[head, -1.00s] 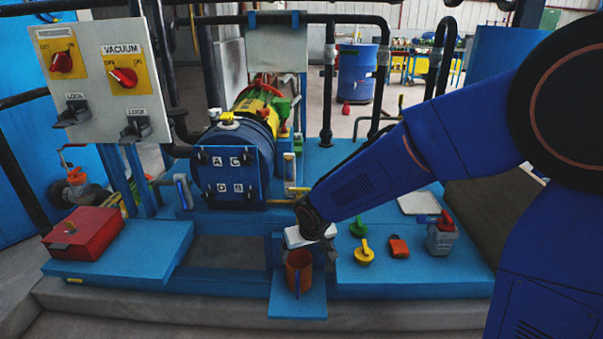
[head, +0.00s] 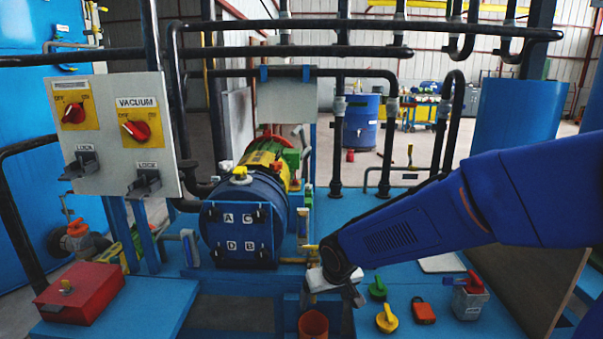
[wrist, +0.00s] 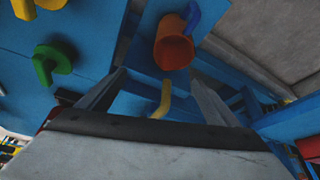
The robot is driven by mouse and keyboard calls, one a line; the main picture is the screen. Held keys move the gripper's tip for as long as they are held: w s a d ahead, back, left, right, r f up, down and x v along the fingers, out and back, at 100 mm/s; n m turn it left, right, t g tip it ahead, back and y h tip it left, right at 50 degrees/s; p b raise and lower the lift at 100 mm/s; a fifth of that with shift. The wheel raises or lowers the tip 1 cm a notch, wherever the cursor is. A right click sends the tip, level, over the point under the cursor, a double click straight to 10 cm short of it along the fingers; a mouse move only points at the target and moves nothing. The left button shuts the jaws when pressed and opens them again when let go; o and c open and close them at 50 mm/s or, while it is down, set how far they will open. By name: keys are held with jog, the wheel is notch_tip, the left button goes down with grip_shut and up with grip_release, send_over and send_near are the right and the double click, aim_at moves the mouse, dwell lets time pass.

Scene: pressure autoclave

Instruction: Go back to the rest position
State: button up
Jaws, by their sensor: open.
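My gripper (head: 335,293) is at the end of my blue arm, in front of the blue platform and just above the orange cup (head: 313,325). In the wrist view its two fingers (wrist: 158,92) are spread apart with nothing held between them. The orange cup also shows in the wrist view (wrist: 174,48), beyond the fingertips on a small blue shelf. A yellow handle or pipe (wrist: 161,100) shows between the fingers in the wrist view.
The blue autoclave drum (head: 240,225) marked A, C, D, B stands left of my arm. A control panel (head: 120,135) has red knobs. A red box (head: 80,292) sits at left. Green (head: 377,288) and yellow (head: 387,318) handles, a red padlock (head: 423,311) and a grey container (head: 469,300) lie right.

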jog(key=s+d+r+m, duration=0.1)
jog(key=s+d+r, duration=0.4)
jog(key=d, duration=0.3)
jog(key=s+d+r+m, duration=0.1)
jog(key=s+d+r, duration=0.4)
jog(key=d, duration=0.3)
jog(key=s+d, duration=0.3)
jog(key=s, duration=0.4)
jog(key=s+d+r+m+h, duration=0.1)
jog(key=s+d, duration=0.2)
jog(key=s, duration=0.5)
jog(key=shift+d+r, duration=0.2)
jog(key=shift+d, duration=0.1)
